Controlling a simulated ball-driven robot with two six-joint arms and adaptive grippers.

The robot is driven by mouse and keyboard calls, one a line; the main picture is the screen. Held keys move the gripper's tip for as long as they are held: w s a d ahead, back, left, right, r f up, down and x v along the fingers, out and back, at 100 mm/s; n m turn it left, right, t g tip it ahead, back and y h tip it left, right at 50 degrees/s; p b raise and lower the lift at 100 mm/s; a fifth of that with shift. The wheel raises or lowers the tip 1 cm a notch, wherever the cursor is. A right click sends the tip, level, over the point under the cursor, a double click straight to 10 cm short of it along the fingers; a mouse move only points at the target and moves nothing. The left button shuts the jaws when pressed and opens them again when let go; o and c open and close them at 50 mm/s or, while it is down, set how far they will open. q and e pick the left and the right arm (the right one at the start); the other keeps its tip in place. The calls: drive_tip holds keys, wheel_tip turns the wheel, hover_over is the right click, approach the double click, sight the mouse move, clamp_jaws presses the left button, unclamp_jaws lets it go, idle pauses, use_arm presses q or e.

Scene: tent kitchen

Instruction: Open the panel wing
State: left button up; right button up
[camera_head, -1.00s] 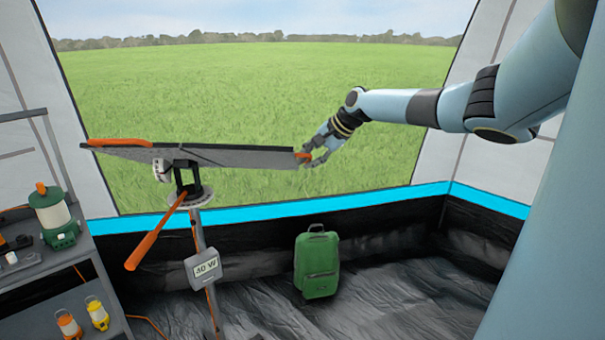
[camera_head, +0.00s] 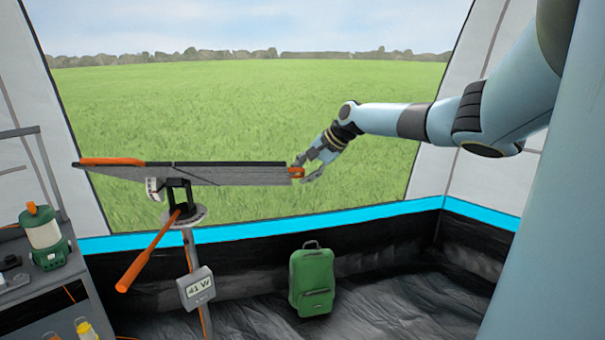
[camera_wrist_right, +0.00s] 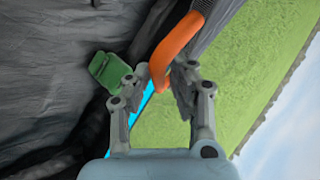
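The grey panel (camera_head: 215,174) sits on a stand, seen almost edge-on and nearly level. An orange handle (camera_head: 112,161) runs along its left end. A smaller orange handle (camera_head: 296,173) is at its right end. My right gripper (camera_head: 308,170) is at that right end. In the right wrist view the curved orange handle (camera_wrist_right: 177,48) reaches between the fingers of my right gripper (camera_wrist_right: 158,88), with a gap showing on the left side. The gripper looks open around it; contact with the right finger is unclear. My left gripper is in neither view.
An orange lever (camera_head: 150,250) and a wattage meter (camera_head: 196,288) are on the stand below the panel. A green backpack (camera_head: 312,282) stands on the tent floor. A shelf with a lantern (camera_head: 44,236) is at the left. Grass lies beyond the opening.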

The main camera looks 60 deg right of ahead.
wheel_tip(320, 180, up, 10)
drive_tip(key=shift+s+d+f, duration=0.1)
drive_tip(key=shift+d, duration=0.05)
drive_tip(key=shift+w+a+r, duration=0.25)
drive_tip(key=shift+a+r, duration=0.05)
drive_tip(key=shift+s+d+f, duration=0.2)
drive_tip(key=shift+d, duration=0.1)
drive_tip(key=shift+a, duration=0.1)
drive_tip(key=shift+s, duration=0.1)
